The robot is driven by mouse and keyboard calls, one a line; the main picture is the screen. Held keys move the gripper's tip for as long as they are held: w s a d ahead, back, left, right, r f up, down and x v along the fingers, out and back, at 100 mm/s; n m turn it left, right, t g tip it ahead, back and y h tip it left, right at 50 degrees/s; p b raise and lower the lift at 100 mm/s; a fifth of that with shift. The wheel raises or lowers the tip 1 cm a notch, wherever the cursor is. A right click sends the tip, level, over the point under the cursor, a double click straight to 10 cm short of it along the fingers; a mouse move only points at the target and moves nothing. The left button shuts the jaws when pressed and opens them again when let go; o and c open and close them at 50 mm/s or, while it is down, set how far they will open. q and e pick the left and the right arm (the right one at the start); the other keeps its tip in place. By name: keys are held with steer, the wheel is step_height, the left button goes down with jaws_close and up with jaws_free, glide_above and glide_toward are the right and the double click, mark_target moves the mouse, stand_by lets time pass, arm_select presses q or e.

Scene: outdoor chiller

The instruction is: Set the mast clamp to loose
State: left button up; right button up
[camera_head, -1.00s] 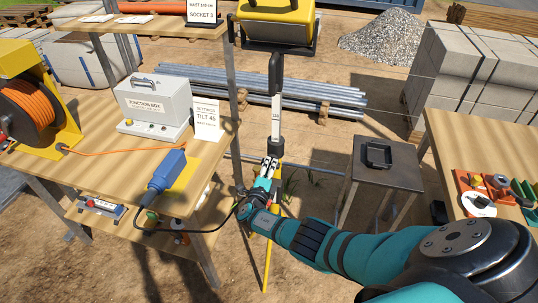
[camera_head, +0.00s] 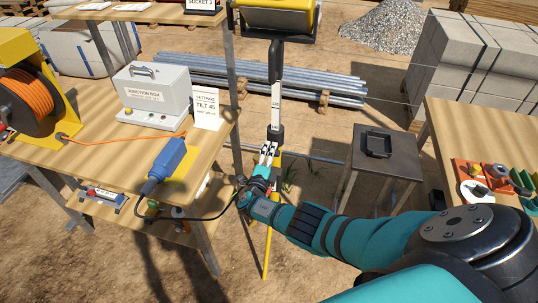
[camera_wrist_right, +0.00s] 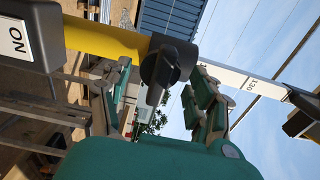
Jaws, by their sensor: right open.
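The mast (camera_head: 276,110) stands upright with a white scale strip; the yellow lamp head (camera_head: 278,18) is on top. A black mast clamp (camera_head: 275,133) sits where the strip meets the yellow lower tube (camera_head: 267,240). My right gripper (camera_head: 267,154) is just below the clamp at the mast. In the right wrist view, the clamp's black lever knob (camera_wrist_right: 163,70) lies between the spread fingers of my right gripper (camera_wrist_right: 155,95), which hold nothing. The yellow tube (camera_wrist_right: 105,40) and the scale strip marked 130 (camera_wrist_right: 245,80) also show there. I cannot tell whether the fingers touch the lever.
A wooden bench (camera_head: 85,145) at left holds a grey junction box (camera_head: 155,90), an orange cable reel (camera_head: 30,95), a blue connector (camera_head: 168,160) and a tilt sign card (camera_head: 206,107). A black cable runs close to my right gripper. A grey stand (camera_head: 385,160) is to the right.

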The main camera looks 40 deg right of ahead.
steer(key=shift+o, duration=0.2)
steer(key=p+v, duration=0.3)
steer(key=v, duration=0.4)
stand_by(0.4)
